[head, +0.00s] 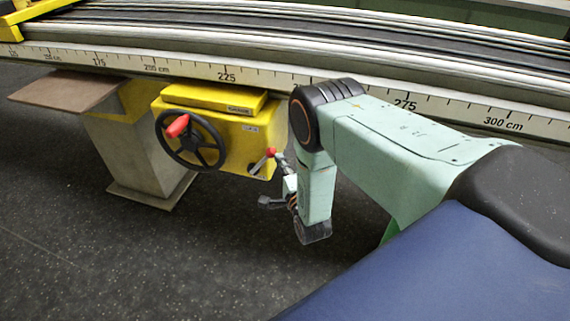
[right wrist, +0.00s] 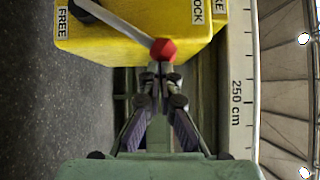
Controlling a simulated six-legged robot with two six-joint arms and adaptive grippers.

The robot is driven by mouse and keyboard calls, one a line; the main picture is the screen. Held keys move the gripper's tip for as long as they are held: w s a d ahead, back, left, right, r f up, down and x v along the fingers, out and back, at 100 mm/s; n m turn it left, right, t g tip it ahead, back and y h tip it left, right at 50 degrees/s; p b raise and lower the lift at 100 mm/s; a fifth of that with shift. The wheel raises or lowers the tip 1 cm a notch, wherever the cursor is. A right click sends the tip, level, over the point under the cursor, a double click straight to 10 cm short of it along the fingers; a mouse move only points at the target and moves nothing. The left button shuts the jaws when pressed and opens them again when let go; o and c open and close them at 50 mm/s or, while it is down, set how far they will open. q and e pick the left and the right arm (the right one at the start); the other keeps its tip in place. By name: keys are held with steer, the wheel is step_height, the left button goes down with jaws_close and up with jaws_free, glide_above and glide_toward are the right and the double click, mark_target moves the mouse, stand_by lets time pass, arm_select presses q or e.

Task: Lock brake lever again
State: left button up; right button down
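The brake lever (head: 261,163) is a short grey arm with a red knob (head: 270,152) on the front of a yellow brake box (head: 225,135). In the right wrist view the lever (right wrist: 110,20) slants from upper left to its red knob (right wrist: 162,49), which lies between the FREE label (right wrist: 62,22) and the LOCK label (right wrist: 196,12). My right gripper (right wrist: 161,70) has its fingertips drawn together right at the knob. It looks shut, with nothing visible between the fingers; whether they touch the knob is unclear. In the head view my right gripper (head: 280,158) is beside the knob. My left gripper is out of view.
A black handwheel (head: 191,141) with a red handle is on the box, left of the lever. The curved rail with a centimetre scale (head: 340,92) runs above. A grey pedestal (head: 135,150) stands at left. The dark floor in front is clear.

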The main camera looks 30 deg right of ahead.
steer(key=shift+w+a+r+p, duration=0.35)
steer(key=shift+w+r+p, duration=0.05)
steer(key=shift+r+p, duration=0.2)
steer(key=shift+w+a+r+n+g+p, duration=0.4)
steer(key=shift+w+a+r+n, duration=0.1)
steer(key=shift+w+a, duration=0.2)
steer(key=shift+w+a+r+n+g+p, duration=0.35)
steer(key=shift+w+a+r+n+p, duration=0.2)
steer(key=shift+w, duration=0.3)
steer(key=shift+w+a+r+n+g+p, duration=0.35)
steer(key=shift+w+a+r+n, duration=0.1)
steer(key=shift+w+a, duration=0.3)
steer(key=shift+d+r, duration=0.1)
